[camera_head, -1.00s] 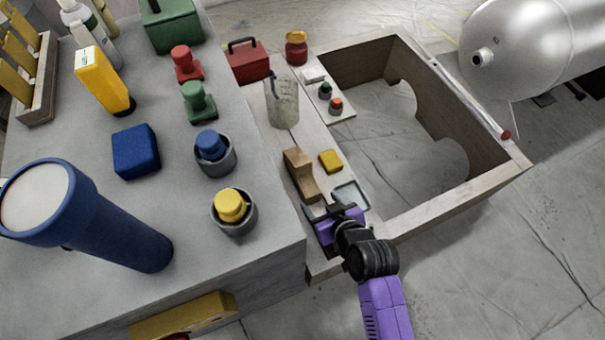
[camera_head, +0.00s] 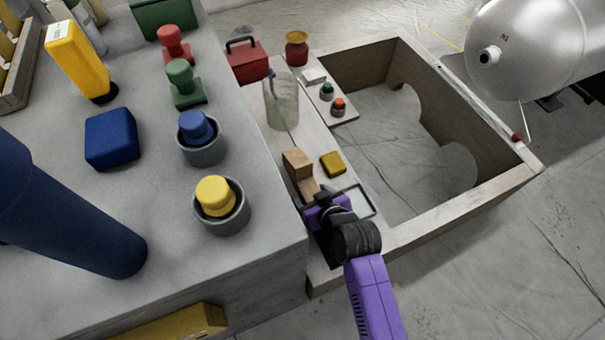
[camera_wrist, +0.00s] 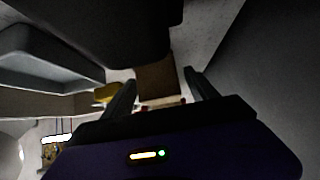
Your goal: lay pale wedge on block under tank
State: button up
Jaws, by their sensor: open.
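A tan wooden piece (camera_head: 298,165) with a tall end and a lower end lies on the narrow ledge beside the grey counter; I cannot tell for sure that it is the pale wedge. My gripper (camera_head: 322,200) is open at its near end. In the wrist view the brown wood (camera_wrist: 156,78) shows beyond and between my gripper's (camera_wrist: 162,92) open fingers, apparently ungripped. The silver tank (camera_head: 540,45) is at the upper right. A dark block-like shape (camera_head: 551,102) shows under it, partly hidden by the tank.
A yellow block (camera_head: 333,164) and a shallow tray (camera_head: 362,196) lie close right of my gripper. A clear jar (camera_head: 282,103) stands farther along the ledge. The counter (camera_head: 250,215) rises close on the left. An open wooden frame (camera_head: 440,218) lies between ledge and tank.

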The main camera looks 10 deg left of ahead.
aim_at(306, 182)
jog(key=shift+r, duration=0.1)
jog(key=c, duration=1.4)
jog(key=shift+r+p, duration=2.5)
jog(key=shift+p, duration=0.1)
jog(key=shift+f, duration=0.1)
jog(key=shift+d+r, duration=0.15)
jog(key=shift+r, duration=0.2)
jog(key=s+d+r+m+t+h+p, duration=0.1)
jog(key=s+d+r+m+h, duration=0.1)
jog(key=d+r, duration=0.45)
jog(key=s+d+r+m+h, duration=0.2)
jog(key=d+r+m, duration=0.1)
jog(key=d, duration=0.7)
jog(key=s+d+r+m+t+h+p, duration=0.15)
jog(key=d+r, duration=0.25)
jog(key=d, duration=0.4)
jog(key=shift+g, duration=0.35)
jog(key=r+p, duration=0.6)
jog(key=p, duration=0.3)
jog(key=s+r+p, duration=0.1)
jog(key=r+p, duration=0.5)
jog(key=p, duration=0.3)
jog(key=s+r+p, duration=0.1)
jog(key=r+p, duration=0.5)
jog(key=p, duration=0.3)
jog(key=shift+a+r+p, duration=0.1)
jog(key=shift+r+p, duration=0.25)
jog(key=shift+r, duration=0.05)
